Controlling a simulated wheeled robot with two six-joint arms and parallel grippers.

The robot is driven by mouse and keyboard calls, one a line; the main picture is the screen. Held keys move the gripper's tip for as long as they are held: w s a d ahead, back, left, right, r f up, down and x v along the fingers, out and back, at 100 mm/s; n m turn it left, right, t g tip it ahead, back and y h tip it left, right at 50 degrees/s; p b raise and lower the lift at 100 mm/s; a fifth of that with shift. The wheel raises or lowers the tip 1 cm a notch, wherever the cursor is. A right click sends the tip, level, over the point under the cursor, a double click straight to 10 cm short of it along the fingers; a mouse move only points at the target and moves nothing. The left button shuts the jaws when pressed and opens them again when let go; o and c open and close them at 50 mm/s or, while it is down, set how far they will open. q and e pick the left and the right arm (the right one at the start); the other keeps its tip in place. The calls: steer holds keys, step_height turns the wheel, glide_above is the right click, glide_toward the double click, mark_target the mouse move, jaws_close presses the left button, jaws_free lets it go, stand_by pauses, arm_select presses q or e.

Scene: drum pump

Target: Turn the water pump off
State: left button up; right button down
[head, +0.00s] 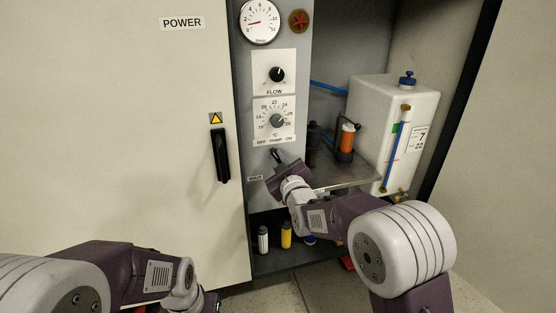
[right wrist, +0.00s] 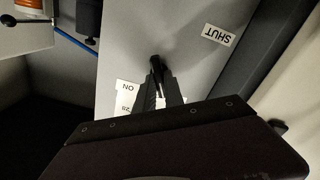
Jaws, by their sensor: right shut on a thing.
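The pump switch is a small black lever (head: 274,154) just under the "OFF PUMP ON" label (head: 274,141) on the grey control panel. My right gripper (head: 276,160) is at this lever, with its body covering the panel below it. In the right wrist view the two dark fingers (right wrist: 158,88) are shut on the black lever (right wrist: 155,63). The "ON" label (right wrist: 128,87) shows upside down beside them; "OFF" is hidden there behind the gripper. I cannot tell exactly which way the lever points. My left arm is at the lower left; its gripper is mostly cut off by the bottom edge.
Above the switch are a temperature dial (head: 277,121), a FLOW knob (head: 277,75) and a pressure gauge (head: 260,22). A "SHUT" label (right wrist: 219,35) is near the lever. A black door handle (head: 221,155) is at left. A white tank (head: 394,115) stands on the shelf at right.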

steer(key=shift+f, duration=0.1)
steer(key=c, duration=1.4)
jaws_free()
steer(key=shift+c, duration=0.2)
steer(key=v, duration=0.1)
steer(key=p+v, duration=0.1)
steer(key=v, duration=0.1)
steer(key=p+v, duration=0.1)
steer(key=shift+s+r, duration=0.25)
steer(key=shift+s, duration=0.15)
steer(key=b, duration=0.2)
glide_toward(277, 157)
steer(key=shift+f+p, duration=0.15)
steer(key=shift+p, duration=0.15)
